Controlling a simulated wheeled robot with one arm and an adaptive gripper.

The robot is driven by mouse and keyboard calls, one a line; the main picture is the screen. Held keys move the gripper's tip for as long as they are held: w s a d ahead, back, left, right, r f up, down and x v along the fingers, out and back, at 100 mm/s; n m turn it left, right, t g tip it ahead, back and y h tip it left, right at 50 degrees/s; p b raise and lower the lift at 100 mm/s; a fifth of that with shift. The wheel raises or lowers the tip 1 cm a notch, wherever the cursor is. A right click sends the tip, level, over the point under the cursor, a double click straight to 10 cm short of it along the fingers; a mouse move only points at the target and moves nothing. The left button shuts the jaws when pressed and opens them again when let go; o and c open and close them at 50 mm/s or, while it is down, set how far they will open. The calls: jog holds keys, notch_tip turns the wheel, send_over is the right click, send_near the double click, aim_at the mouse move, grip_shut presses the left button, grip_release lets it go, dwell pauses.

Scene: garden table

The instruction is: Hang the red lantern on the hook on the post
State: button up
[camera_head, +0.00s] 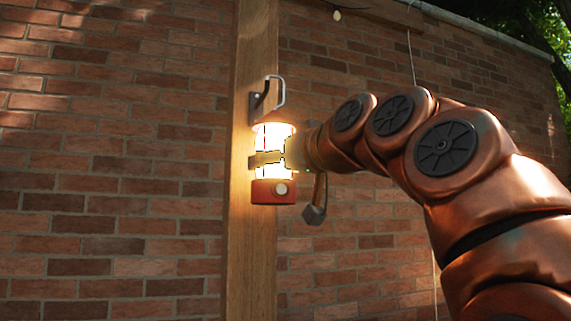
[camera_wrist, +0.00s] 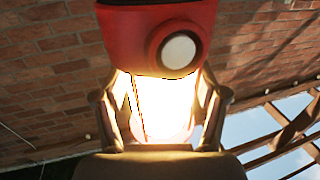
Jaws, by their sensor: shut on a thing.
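The red lantern (camera_head: 271,192) is lit and upright in front of the wooden post (camera_head: 252,270). Its grey handle (camera_head: 281,90) stands up above its top. The dark hook (camera_head: 255,103) is fixed to the post just left of the handle. Hook and handle overlap in the head view, and I cannot tell whether the handle is over the hook or only in front of it. My gripper (camera_head: 270,158) is shut around the lantern's glowing middle from the right. In the wrist view, the gripper's fingers (camera_wrist: 160,112) flank the bright glass, with the red base (camera_wrist: 150,35) and its pale round knob above them.
A brick wall (camera_head: 120,150) stands behind the post. A small bulb (camera_head: 337,15) hangs near the top, and a thin cable runs down the wall on the right. Wooden beams (camera_wrist: 290,130) and sky show in the wrist view. The space left of the post is clear.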

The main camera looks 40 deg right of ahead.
aim_at(273, 174)
jog(key=shift+w+a, duration=0.3)
jog(key=shift+a, duration=0.5)
jog(key=shift+w+a+f, duration=0.1)
jog(key=shift+a+f, duration=0.05)
jog(key=shift+f+b, duration=0.85)
jog(key=shift+f, duration=0.1)
jog(key=o, duration=1.6)
jog(key=s, duration=0.4)
jog(key=s+a, duration=0.1)
jog(key=s, duration=0.7)
jog(key=shift+a, duration=0.25)
